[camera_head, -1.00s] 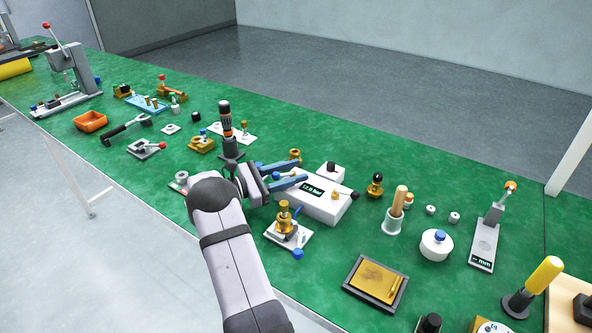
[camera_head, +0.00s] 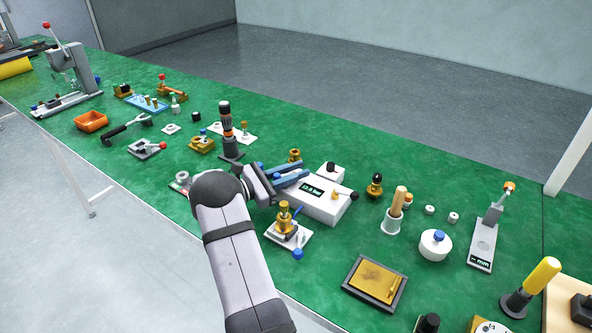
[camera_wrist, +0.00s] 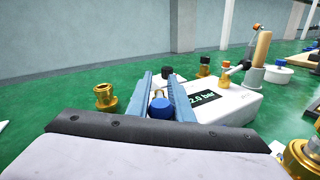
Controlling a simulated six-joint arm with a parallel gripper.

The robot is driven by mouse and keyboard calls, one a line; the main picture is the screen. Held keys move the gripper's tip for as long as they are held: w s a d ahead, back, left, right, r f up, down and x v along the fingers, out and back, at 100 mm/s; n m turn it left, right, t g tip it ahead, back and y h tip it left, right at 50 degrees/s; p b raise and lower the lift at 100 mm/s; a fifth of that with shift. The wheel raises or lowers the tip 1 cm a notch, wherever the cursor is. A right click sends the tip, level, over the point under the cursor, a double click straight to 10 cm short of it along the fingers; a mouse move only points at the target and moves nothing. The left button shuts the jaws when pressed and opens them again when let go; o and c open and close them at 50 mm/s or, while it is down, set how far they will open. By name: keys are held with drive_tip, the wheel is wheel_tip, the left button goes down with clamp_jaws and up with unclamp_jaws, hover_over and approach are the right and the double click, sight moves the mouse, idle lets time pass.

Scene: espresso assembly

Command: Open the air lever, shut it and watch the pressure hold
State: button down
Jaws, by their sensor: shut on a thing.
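The white pressure box (camera_head: 318,207) stands on the green bench and also shows in the wrist view (camera_wrist: 232,105). Its dark display reads in bar; part of the number is hidden in the wrist view, where "2.0 bar" shows. A blue knob (camera_wrist: 160,108), apparently the air lever's end, sits between the blue fingers of my gripper (camera_wrist: 158,77) at the box's left end. In the head view my gripper (camera_head: 304,174) reaches over the box's left part, its fingers close together and shut on the knob. The lever's stem is mostly hidden.
A brass fitting on a white plate (camera_head: 304,236) with a blue knob stands in front of the box. A dark upright tool (camera_head: 226,130) stands behind my wrist. A brass piece (camera_head: 295,155) is behind the fingers.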

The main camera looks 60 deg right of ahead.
sight(274, 178)
drive_tip(key=shift+n+t, duration=0.4)
drive_tip(key=shift+t, duration=0.1)
drive_tip(key=c, duration=1.6)
unclamp_jaws()
drive_tip(key=shift+b+v, duration=0.45)
drive_tip(key=shift+v, duration=3.2)
drive_tip(key=shift+f, duration=0.15)
